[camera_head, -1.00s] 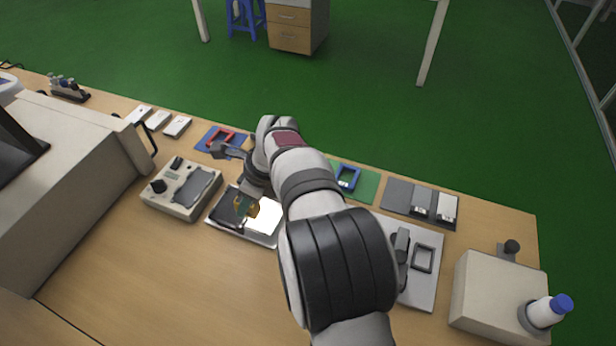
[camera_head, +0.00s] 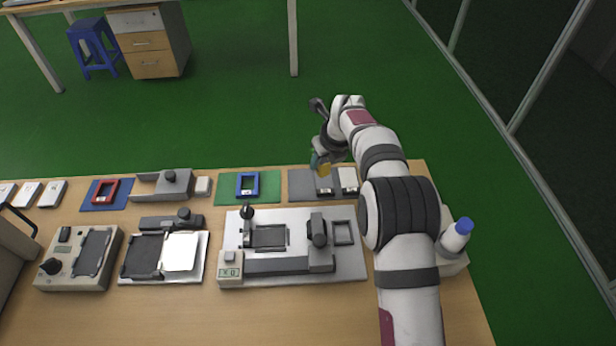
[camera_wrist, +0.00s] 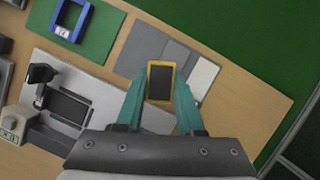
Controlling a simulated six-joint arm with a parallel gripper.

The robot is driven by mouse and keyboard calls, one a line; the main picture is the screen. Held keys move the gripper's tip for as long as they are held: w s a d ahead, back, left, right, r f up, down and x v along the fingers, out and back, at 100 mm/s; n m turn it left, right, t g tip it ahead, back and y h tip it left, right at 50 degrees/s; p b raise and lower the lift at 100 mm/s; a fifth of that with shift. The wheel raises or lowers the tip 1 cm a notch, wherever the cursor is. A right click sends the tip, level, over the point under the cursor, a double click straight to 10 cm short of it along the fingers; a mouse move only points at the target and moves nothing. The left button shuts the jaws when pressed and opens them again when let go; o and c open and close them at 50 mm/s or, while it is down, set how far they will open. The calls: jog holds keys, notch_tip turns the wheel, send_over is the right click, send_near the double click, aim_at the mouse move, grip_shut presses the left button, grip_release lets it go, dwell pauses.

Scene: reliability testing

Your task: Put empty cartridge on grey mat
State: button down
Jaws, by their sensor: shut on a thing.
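My gripper (camera_wrist: 160,88) is shut on a yellow-framed cartridge (camera_wrist: 153,66) with a dark centre. In the wrist view the cartridge sits between the two teal fingertips. In the head view my gripper (camera_head: 318,158) and the yellow cartridge (camera_head: 324,170) are over the back part of the grey mat (camera_head: 300,185), near the table's far edge. The grey mat also shows in the wrist view (camera_wrist: 143,45), beyond and around the cartridge. The cartridge appears held above the mat; the exact gap cannot be told.
A dark-topped card (camera_head: 325,186) and a white card (camera_head: 348,179) lie on the mat's right part. A blue frame (camera_head: 247,184) lies on a green mat, and a red frame (camera_head: 104,191) on a blue mat. A press-like fixture (camera_head: 290,245) stands in front. A blue-capped bottle (camera_head: 457,235) is right.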

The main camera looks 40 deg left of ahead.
jog(key=a+f, duration=0.1)
jog(key=a, duration=0.1)
jog(key=s+a+f, duration=0.2)
jog(key=a, duration=0.1)
jog(key=shift+s+a+f, duration=0.1)
jog(key=shift+a+f, duration=0.15)
jog(key=shift+a, duration=0.05)
jog(key=shift+s+a+f, duration=0.1)
jog(key=shift+a+f, duration=0.05)
jog(key=shift+f, duration=1.95)
jog(key=shift+f, duration=0.15)
jog(key=c, duration=0.5)
grip_release()
